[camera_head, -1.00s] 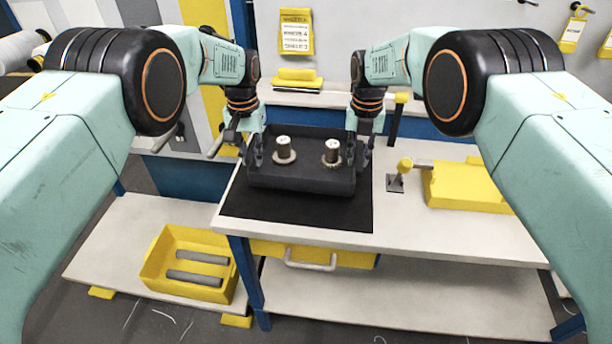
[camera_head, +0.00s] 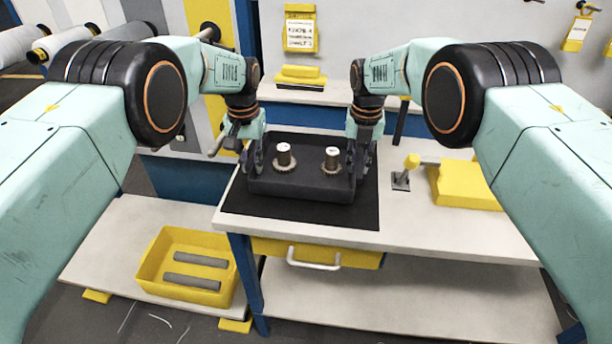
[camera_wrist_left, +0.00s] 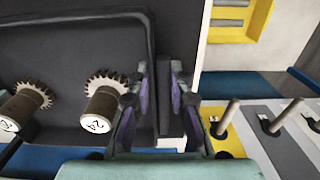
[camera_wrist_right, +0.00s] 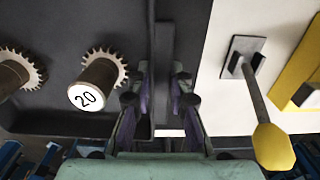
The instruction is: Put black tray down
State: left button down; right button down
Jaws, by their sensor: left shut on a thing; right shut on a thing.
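The black tray (camera_head: 300,187) is over the black mat (camera_head: 245,203) on the white workbench. Two metal gear pieces stand upright in it, a left one (camera_head: 284,156) and a right one (camera_head: 331,160). My left gripper (camera_head: 254,160) is shut on the tray's left wall, which also shows between its fingers in the left wrist view (camera_wrist_left: 158,100). My right gripper (camera_head: 356,162) is shut on the right wall, also seen in the right wrist view (camera_wrist_right: 162,95). In that view one gear piece bears the number 20 (camera_wrist_right: 86,96). I cannot tell whether the tray's underside touches the mat.
A yellow-knobbed lever (camera_head: 408,168) and a yellow block (camera_head: 463,186) stand on the bench right of the tray. A yellow bin (camera_head: 150,270) with grey rods sits on the lower shelf at left. Bare bench (camera_head: 430,235) lies in front of the lever.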

pick_arm(q)
jog(key=shift+w+d+f+b, duration=0.1)
jog(key=shift+d+f+b, duration=0.05)
jog(key=shift+f+b, duration=0.15)
pick_arm(e)
jog(key=shift+d+f, duration=0.4)
pick_arm(q)
jog(key=c, duration=1.6)
grip_release()
jog(key=shift+f, duration=0.15)
jog(key=shift+c, duration=0.2)
pick_arm(e)
jog(key=c, duration=1.6)
grip_release()
jog(key=shift+w+f, duration=0.15)
jog(key=shift+c, duration=0.2)
pick_arm(q)
jog(key=shift+o, duration=0.8)
jog(key=shift+w, duration=0.15)
pick_arm(e)
jog(key=shift+o, duration=0.8)
pick_arm(q)
jog(key=shift+o, duration=1.3)
pick_arm(e)
jog(key=shift+o, duration=1.3)
jog(key=shift+a, duration=0.25)
pick_arm(q)
jog(key=shift+s, duration=0.2)
pick_arm(e)
jog(key=shift+d, duration=0.1)
